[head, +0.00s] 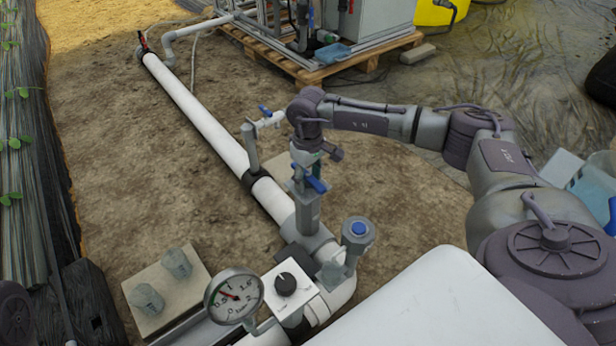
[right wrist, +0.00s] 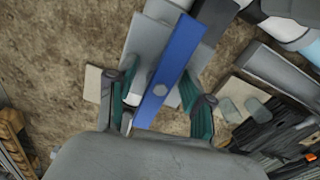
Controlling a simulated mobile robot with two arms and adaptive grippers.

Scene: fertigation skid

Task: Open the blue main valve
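The blue main valve handle (head: 314,184) is a flat blue lever on top of a grey valve body (head: 305,212) that stands on the white pipe. My right gripper (head: 304,172) comes down from above, right over this handle. In the right wrist view the blue handle (right wrist: 163,75) runs lengthwise between the two teal fingers of my right gripper (right wrist: 159,76). The fingers are spread, one on each side of the handle. The right finger is close to its edge; I cannot tell whether it touches. My left gripper is not in view.
A smaller blue-handled valve (head: 265,111) sits on a side branch behind. A pressure gauge (head: 234,296), a black knob box (head: 290,288) and a blue-capped fitting (head: 358,232) stand in front. A stone slab (head: 170,275) carries two clear cups. Bare soil lies left of the pipe.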

